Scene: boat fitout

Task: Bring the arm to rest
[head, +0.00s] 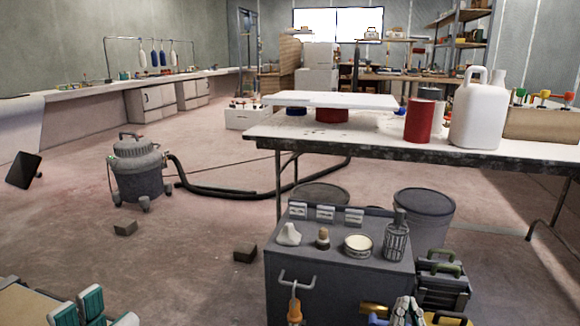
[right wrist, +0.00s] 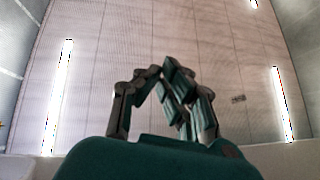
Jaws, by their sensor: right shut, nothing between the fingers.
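My left gripper (head: 77,308) shows at the bottom left corner of the head view. Its two teal finger pads stand apart with nothing visible between them, and the rest of it is cut off by the frame. My right gripper (right wrist: 160,74) shows in the right wrist view, its jointed fingers drawn together and empty. Past its fingers is only the ceiling, so it points upward.
A grey cart (head: 340,275) with small items stands close in front. Behind it are drums (head: 424,205) and a worktable (head: 375,147) with a white jug (head: 474,115) and red can (head: 419,120). A vacuum (head: 138,170) and small blocks (head: 245,254) occupy the floor; open floor lies left.

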